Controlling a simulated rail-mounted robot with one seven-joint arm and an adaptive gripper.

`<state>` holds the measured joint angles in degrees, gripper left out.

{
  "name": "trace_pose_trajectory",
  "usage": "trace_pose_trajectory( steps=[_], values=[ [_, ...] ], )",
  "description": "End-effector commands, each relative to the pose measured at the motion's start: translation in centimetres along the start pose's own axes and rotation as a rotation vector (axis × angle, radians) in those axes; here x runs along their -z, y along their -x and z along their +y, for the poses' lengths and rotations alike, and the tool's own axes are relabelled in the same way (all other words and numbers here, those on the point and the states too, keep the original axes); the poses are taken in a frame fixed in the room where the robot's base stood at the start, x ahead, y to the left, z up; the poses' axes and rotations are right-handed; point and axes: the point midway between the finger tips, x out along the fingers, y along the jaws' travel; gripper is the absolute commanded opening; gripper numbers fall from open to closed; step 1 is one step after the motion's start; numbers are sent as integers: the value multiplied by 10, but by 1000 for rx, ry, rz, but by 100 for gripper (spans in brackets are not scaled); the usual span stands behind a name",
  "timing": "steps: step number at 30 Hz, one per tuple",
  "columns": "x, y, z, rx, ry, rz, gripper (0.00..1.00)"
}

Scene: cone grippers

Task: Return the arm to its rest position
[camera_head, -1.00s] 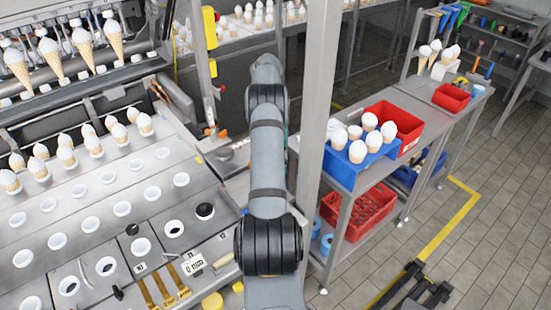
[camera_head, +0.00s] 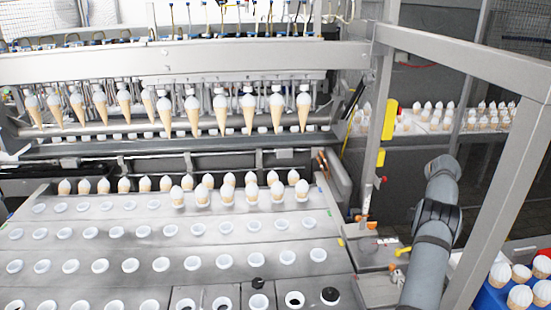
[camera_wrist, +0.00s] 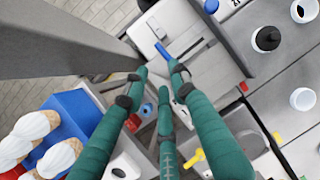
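My arm (camera_head: 432,240) rises at the right of the head view, beside a grey frame post. My gripper is out of sight there. In the wrist view, my gripper (camera_wrist: 157,72) shows green fingers with dark joints. The two outer fingertips stand apart and a third finger lies between and below them. Nothing is seen held. The fingers hang over grey machine surfaces, and a blue piece (camera_wrist: 163,50) shows just beyond the tips; I cannot tell whether it touches them.
A grey post (camera_wrist: 65,40) stands close on the left in the wrist view. A blue bin (camera_wrist: 75,112) with white-topped cones is at lower left. The holed cone plate (camera_head: 150,235) fills the front left of the head view. Cones hang in a row above it.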

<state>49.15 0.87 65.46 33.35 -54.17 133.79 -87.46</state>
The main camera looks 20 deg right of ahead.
Motion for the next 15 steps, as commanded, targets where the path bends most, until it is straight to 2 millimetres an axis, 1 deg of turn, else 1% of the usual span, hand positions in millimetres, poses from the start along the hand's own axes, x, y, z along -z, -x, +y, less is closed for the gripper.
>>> trace_pose_trajectory(
  steps=[5,10,15],
  values=[
    [-1,-9,0,1,5,-7,26],
    [-1,-24,-1,3,1,-2,26],
    [-1,-52,-1,4,3,-7,26]
  ],
)
